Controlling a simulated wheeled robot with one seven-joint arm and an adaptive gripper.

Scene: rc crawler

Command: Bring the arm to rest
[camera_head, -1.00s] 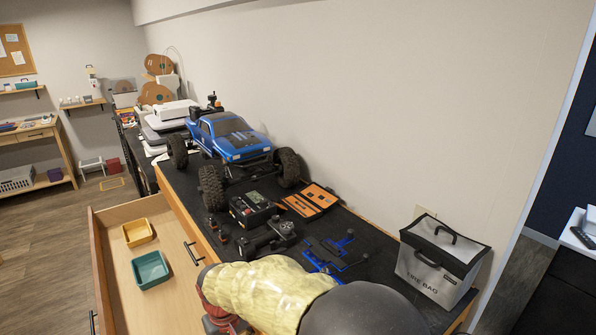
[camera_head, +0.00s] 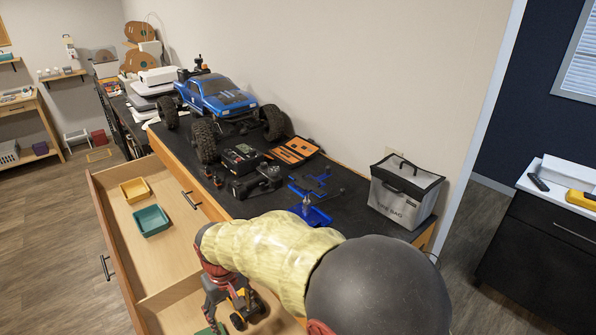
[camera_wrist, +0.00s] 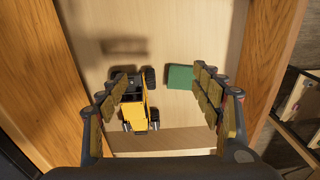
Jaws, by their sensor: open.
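My arm, in a pale yellow sleeve, reaches from the bottom right of the head view over the open drawer. My gripper (camera_wrist: 162,100) shows in the wrist view with its two fingers spread wide and nothing between them in their grip. Below it in the drawer (camera_head: 175,251) lie a small yellow and black toy vehicle (camera_wrist: 138,105) near the left finger and a green block (camera_wrist: 181,77) near the right finger. In the head view the toy vehicle (camera_head: 241,304) shows beside my gripper, partly hidden by it.
A yellow bin (camera_head: 134,190) and a teal bin (camera_head: 151,221) sit in the drawer. On the black worktop stand a blue crawler truck (camera_head: 222,98), a controller (camera_head: 256,181), an orange tool case (camera_head: 294,151), a blue stand (camera_head: 312,200) and a fire bag (camera_head: 403,190).

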